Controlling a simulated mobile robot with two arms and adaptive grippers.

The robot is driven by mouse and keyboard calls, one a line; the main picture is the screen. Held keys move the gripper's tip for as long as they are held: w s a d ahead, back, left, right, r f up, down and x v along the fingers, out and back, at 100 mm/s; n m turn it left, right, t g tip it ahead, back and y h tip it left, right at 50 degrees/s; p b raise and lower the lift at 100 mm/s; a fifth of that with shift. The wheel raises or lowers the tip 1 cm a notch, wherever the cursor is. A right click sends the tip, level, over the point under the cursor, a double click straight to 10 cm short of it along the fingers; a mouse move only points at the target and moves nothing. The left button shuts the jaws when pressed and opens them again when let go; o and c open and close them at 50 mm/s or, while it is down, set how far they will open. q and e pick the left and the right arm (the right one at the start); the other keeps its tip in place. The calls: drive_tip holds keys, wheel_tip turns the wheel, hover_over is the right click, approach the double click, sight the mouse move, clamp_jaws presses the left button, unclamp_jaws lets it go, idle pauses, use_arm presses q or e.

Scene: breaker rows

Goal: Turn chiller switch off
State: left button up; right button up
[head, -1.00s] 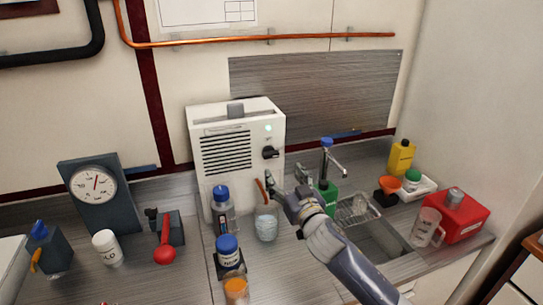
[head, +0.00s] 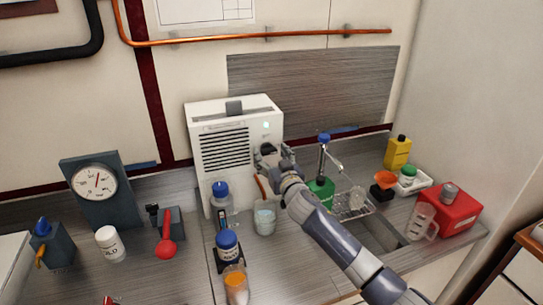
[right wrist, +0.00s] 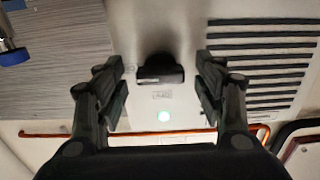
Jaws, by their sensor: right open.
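The chiller (head: 201,112) is a white box with a dark slatted vent, standing at the back of the counter. Its black switch knob (right wrist: 160,72) shows in the right wrist view as a dark bar-like handle on the white front. A small pale green lamp (right wrist: 163,116) is lit near it; it also shows in the head view (head: 266,125). My right gripper (head: 270,153) is at the front of the chiller, covering the knob in the head view. In the right wrist view its open fingers (right wrist: 161,88) are on either side of the knob, with gaps. My left gripper is out of view.
A green bottle (head: 320,192), a sink and a red box (head: 452,212) lie to the right.

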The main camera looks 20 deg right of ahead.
drive_tip(key=shift+s, duration=0.1)
drive_tip(key=c, duration=1.1)
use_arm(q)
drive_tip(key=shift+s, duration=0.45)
use_arm(e)
drive_tip(key=shift+o, duration=0.2)
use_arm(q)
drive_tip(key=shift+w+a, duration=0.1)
